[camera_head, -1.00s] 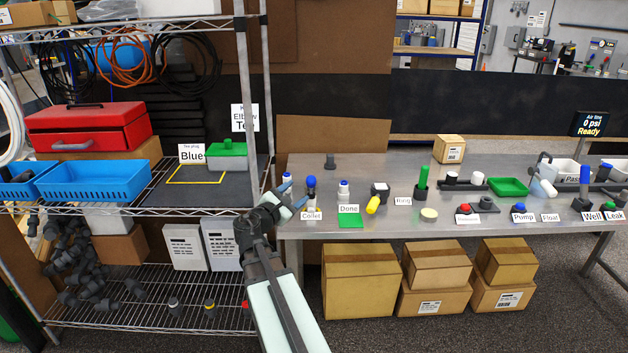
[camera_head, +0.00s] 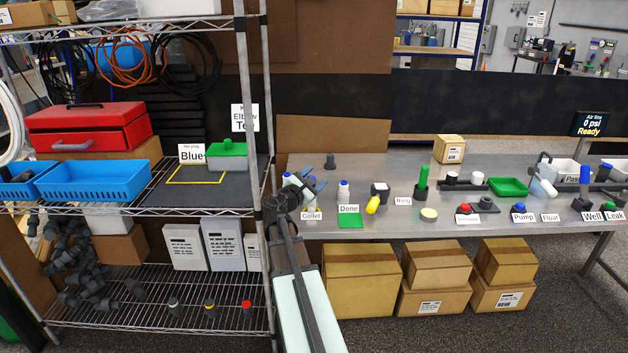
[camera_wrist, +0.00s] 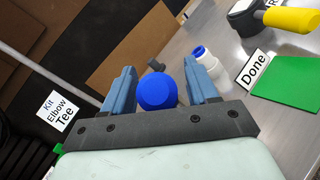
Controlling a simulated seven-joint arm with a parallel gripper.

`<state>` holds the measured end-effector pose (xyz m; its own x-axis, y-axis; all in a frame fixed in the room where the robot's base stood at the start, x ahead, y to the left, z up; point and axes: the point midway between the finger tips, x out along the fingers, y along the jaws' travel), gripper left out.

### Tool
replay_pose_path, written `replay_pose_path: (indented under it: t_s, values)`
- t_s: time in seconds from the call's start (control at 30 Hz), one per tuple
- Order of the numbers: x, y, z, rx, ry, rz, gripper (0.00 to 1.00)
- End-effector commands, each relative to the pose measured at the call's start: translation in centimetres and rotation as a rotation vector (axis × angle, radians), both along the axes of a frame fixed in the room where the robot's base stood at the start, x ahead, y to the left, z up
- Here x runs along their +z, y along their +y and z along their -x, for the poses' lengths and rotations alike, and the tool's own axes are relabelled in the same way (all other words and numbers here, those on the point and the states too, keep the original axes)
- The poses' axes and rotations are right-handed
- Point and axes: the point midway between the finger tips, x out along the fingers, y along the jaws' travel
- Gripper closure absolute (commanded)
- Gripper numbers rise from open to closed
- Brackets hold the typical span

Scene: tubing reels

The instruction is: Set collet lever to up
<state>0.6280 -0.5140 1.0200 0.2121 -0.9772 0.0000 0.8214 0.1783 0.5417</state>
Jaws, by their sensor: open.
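The collet lever shows its round blue knob (camera_wrist: 157,92) in the wrist view; the rest of it is hidden. In the head view it is mostly covered by my gripper, behind the Collet label (camera_head: 311,215) at the bench's left end. My gripper (camera_head: 311,183) is open. Its two blue fingers (camera_wrist: 160,88) stand on either side of the knob in the wrist view, with visible gaps. I cannot tell the depth between fingertips and knob.
A white fitting with a blue top (camera_head: 344,189) stands right of the lever by the Done label (camera_head: 348,208) and green pad (camera_head: 351,221). A dark cylinder (camera_wrist: 155,65) stands behind. The wire shelf post (camera_head: 249,110) rises at left. The bench's back middle is clear.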

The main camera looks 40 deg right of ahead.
Motion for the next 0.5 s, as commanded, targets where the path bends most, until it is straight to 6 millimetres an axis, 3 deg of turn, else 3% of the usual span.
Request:
replay_pose_path:
  t_s: [0.13, 0.5]
  values:
    - [-0.01, 0.03, 0.0, 0.0, 0.0, 0.0, 0.42]
    - [0.0, 0.04, -0.01, 0.0, 0.0, 0.0, 0.78]
